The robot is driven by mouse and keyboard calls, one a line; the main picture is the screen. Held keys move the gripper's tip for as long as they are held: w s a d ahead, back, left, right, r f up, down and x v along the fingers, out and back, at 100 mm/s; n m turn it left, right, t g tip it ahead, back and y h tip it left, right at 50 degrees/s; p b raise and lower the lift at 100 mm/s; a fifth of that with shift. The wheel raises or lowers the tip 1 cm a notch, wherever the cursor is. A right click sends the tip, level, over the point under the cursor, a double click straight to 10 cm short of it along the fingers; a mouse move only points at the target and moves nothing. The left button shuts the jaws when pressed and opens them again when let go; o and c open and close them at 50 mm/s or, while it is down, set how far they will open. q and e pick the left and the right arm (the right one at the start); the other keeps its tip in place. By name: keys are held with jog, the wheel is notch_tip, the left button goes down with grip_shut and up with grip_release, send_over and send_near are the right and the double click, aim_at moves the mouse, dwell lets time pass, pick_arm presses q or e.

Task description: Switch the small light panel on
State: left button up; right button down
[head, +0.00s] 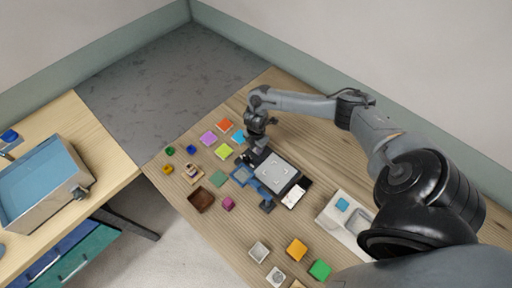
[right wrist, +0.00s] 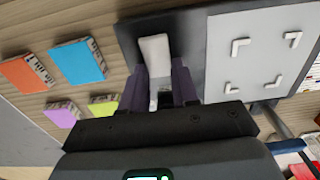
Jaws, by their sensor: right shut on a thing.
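The small light panel (head: 279,172) is a pale grey plate with white corner marks on a dark base, lying on the wooden table. It fills the right of the right wrist view (right wrist: 262,70), and its face is plain grey with no clear glow. A white switch piece (right wrist: 155,48) stands on the dark strip beside the plate. My right gripper (right wrist: 158,88) is at this strip, its two fingers closed on the white switch piece. In the head view the right gripper (head: 250,156) is at the panel's far left end, and the switch is mostly hidden. My left gripper is not in view.
Orange (head: 225,125), purple (head: 208,138), cyan and yellow-green blocks lie left of the panel. A blue stand (head: 262,188) is close at its front. A steel-sided blue basin (head: 75,190) is on the left bench.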

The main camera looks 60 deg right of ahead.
jog(key=shift+s+d+y, duration=0.1)
jog(key=shift+d+y, duration=0.2)
jog(key=shift+y, duration=0.4)
jog(key=shift+d+t+y+b, duration=0.15)
jog(key=shift+t+y+b, duration=0.25)
jog(key=shift+y+b, duration=0.5)
jog(key=shift+r+y, duration=0.2)
jog(key=shift+y, duration=0.1)
jog(key=c, duration=0.8)
grip_release()
jog(key=shift+c, duration=0.2)
jog(key=shift+r, duration=0.1)
jog(key=b+v, duration=0.1)
jog(key=v, duration=0.9)
jog(key=shift+r, duration=0.3)
jog(key=shift+s, duration=0.1)
